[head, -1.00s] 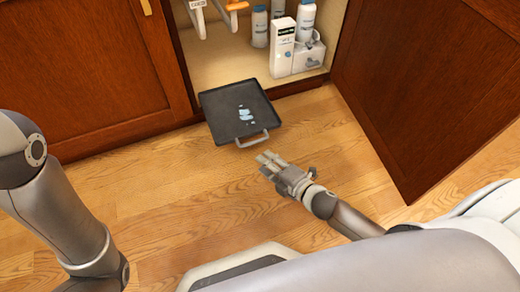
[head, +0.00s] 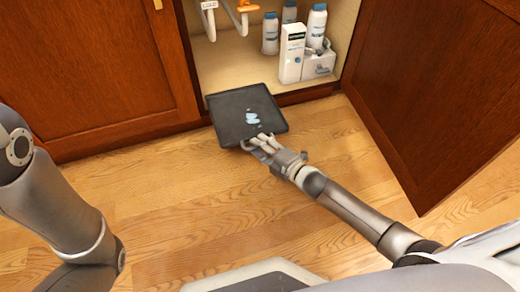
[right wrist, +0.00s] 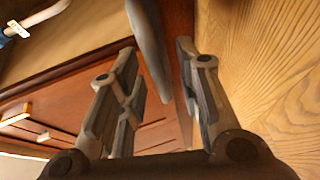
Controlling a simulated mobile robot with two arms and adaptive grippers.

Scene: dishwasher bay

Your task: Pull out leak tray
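The leak tray (head: 230,129) is a flat black tray with a low rim. It sticks out of the open cabinet over the floor, with pale blue liquid spots (head: 252,117) on it. My right gripper (head: 256,143) is at the tray's front edge and covers its handle in the head view. In the right wrist view, a grey rounded bar, which looks like the tray handle (right wrist: 149,45), lies between the two spread fingers (right wrist: 157,72). I cannot see clear contact on both sides. My left arm shows at the left, but its gripper is out of view.
White bottles (head: 315,27) and a white box (head: 291,52) stand inside the cabinet (head: 235,62), with pipes at its upper left. The open door (head: 440,95) stands right of my right arm. The wooden floor (head: 180,200) before the tray is clear.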

